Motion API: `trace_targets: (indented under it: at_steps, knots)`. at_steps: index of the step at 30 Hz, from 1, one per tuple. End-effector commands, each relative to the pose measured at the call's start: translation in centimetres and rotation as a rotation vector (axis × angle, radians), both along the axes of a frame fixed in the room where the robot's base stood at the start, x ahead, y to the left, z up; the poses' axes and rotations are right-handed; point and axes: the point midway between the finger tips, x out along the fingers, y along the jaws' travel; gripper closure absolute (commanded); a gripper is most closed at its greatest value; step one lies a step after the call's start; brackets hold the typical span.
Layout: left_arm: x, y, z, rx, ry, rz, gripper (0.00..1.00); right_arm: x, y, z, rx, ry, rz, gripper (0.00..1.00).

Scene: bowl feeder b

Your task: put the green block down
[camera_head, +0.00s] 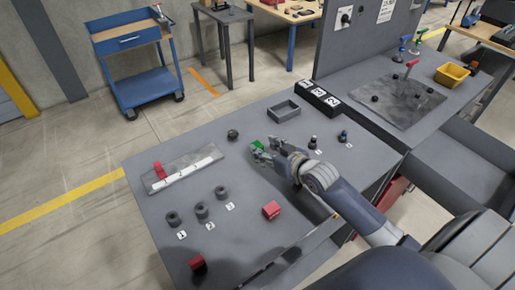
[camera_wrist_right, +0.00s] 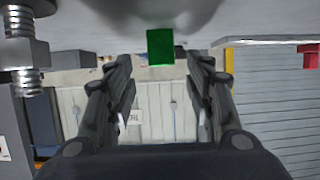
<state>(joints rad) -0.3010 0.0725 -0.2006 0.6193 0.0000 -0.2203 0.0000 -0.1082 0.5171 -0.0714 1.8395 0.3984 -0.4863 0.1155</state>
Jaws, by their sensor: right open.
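The green block (camera_head: 258,144) is on the grey table, at the fingertips of my right gripper (camera_head: 264,152). In the right wrist view the green block (camera_wrist_right: 160,47) shows between the two spread fingers, near the level of their tips. It appears to rest against the table surface, which fills the top of that view. My right gripper (camera_wrist_right: 160,90) is open, with a gap between each finger and the block. The gripper hides part of the block in the head view. My left gripper is not in view.
A grey tray (camera_head: 283,112) and a black numbered box (camera_head: 318,99) stand behind the gripper. A dark round part (camera_head: 233,134) lies to its left. A red block (camera_head: 271,210), several dark rings (camera_head: 201,210) and a plate with a red part (camera_head: 182,170) are nearer. Small bolts (camera_head: 313,142) stand right.

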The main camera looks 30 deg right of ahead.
Motion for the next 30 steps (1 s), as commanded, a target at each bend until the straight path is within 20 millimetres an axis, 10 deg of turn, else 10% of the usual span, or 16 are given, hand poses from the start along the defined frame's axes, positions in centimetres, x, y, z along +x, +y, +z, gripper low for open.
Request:
trace_targets:
  at_steps: [22,30]
  knots:
    - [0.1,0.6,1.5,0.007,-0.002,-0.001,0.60,4.4,0.9,-1.8,-0.001,0.001,0.000,0.52]
    - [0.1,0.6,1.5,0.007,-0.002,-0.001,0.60,4.4,0.9,-1.8,0.000,0.001,0.000,1.00]
